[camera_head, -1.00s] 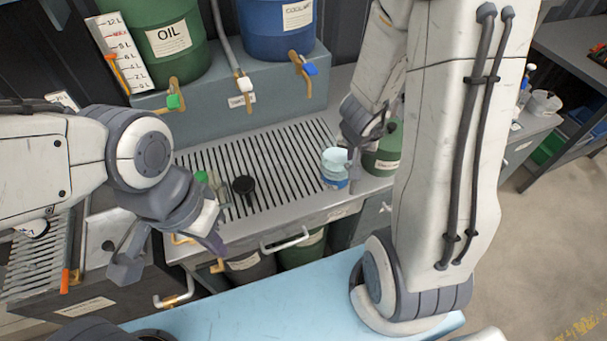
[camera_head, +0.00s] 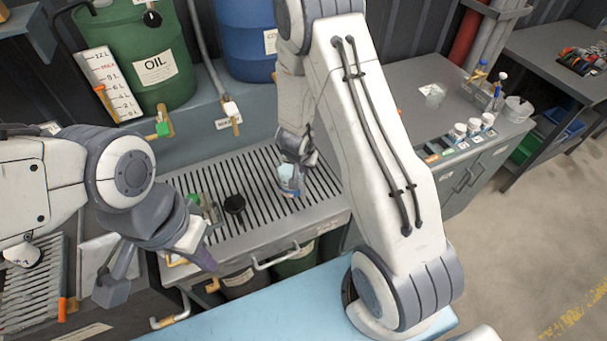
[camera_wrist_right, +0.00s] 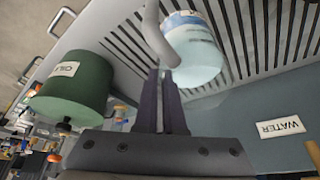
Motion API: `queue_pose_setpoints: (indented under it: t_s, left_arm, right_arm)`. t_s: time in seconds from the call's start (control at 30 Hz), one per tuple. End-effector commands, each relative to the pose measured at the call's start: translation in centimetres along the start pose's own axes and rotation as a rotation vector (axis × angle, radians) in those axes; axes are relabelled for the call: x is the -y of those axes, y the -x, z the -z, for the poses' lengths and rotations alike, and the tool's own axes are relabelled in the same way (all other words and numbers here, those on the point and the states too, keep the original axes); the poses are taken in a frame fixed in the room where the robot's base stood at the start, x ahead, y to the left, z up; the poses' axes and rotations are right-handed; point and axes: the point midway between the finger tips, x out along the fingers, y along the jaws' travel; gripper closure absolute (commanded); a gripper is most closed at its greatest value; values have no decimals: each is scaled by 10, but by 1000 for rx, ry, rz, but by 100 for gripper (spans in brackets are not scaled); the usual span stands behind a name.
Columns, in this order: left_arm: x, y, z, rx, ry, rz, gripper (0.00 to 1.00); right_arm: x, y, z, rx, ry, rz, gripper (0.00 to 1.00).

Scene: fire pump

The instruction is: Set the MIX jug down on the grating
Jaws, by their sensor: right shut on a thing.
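The jug (camera_head: 290,181), pale blue and white with a blue band, is at the right part of the slotted grating (camera_head: 262,207). My right gripper (camera_head: 303,160) is shut on its pale handle. In the right wrist view the jug (camera_wrist_right: 198,58) shows beyond the two dark fingers (camera_wrist_right: 165,76), with slots behind it. I cannot read MIX on it, nor tell whether its base touches the grating or hangs just above. My left gripper (camera_head: 155,270) is open and empty, in front of the grating's left end.
A green OIL container (camera_wrist_right: 75,98) is near the jug. An OIL drum (camera_head: 150,60) and a blue drum (camera_head: 250,40) stand behind. Clear slots lie left of the jug.

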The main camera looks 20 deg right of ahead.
Motion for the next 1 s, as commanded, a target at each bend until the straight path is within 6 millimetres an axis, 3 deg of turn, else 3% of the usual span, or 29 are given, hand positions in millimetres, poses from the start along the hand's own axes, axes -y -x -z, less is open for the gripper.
queue_pose_setpoints:
  t_s: [0.23, 0.63, 0.73, 1.0]
  left_arm:
    - [1, -12, -1, 0, 2, 0, 100]
    - [1, -13, -1, 0, 2, 0, 100]
    - [1, -13, -1, 0, 2, 0, 100]
    - [1, -12, -1, 0, 2, 0, 100]
  right_arm:
    - [0, -32, -13, 0, 2, -1, 100]
    - [0, -38, -14, -2, 0, 1, 100]
    - [-1, -38, -15, 0, 1, 0, 64]
    - [-1, -38, -15, 0, 1, 0, 64]
